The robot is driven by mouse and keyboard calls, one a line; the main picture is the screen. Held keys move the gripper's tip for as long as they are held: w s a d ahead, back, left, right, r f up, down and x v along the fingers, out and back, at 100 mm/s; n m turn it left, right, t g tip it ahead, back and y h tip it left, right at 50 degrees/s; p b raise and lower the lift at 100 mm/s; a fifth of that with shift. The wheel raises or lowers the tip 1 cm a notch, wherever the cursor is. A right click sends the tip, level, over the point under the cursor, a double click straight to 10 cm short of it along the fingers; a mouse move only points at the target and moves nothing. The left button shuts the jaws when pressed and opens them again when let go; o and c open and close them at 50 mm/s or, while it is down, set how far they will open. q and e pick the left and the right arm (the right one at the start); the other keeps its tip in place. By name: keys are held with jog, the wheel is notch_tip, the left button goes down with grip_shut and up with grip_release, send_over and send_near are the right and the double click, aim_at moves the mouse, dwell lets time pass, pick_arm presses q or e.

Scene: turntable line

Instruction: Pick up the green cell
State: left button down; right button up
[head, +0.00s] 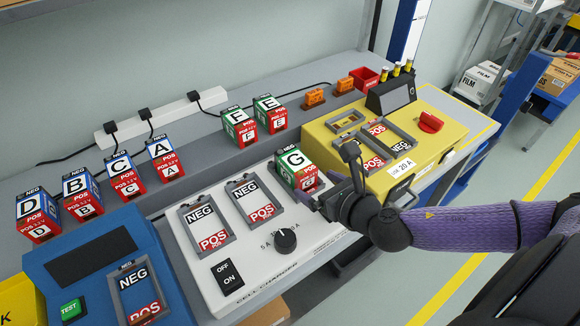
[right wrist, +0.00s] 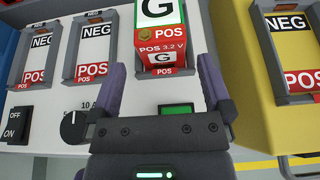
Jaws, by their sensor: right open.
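A green-and-red cell marked G (head: 296,168) sits upright in the right-hand slot of the white cell charger (head: 255,262). It also shows at the top middle of the right wrist view (right wrist: 161,42). Two more green-and-red cells, F (head: 239,126) and E (head: 270,113), stand on the grey shelf behind. My right gripper (head: 332,186) is open and empty at the front right of cell G. In the right wrist view its fingertips (right wrist: 161,78) are spread to either side of the cell's near face, without visible grip. My left gripper is not in view.
Two empty NEG/POS slots (head: 206,228) are left of cell G. Blue-and-red cells A (head: 163,160), B, C and D stand at the left, behind a blue tester (head: 105,270).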

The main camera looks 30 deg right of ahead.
aim_at(300, 172)
jog(key=b+x, duration=0.2)
jog(key=x, duration=0.5)
jog(key=shift+w+d+r, duration=0.1)
jog(key=shift+r, duration=0.1)
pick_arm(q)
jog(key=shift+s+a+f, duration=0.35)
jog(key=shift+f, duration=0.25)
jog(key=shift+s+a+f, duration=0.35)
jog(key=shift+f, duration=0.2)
pick_arm(e)
grip_shut()
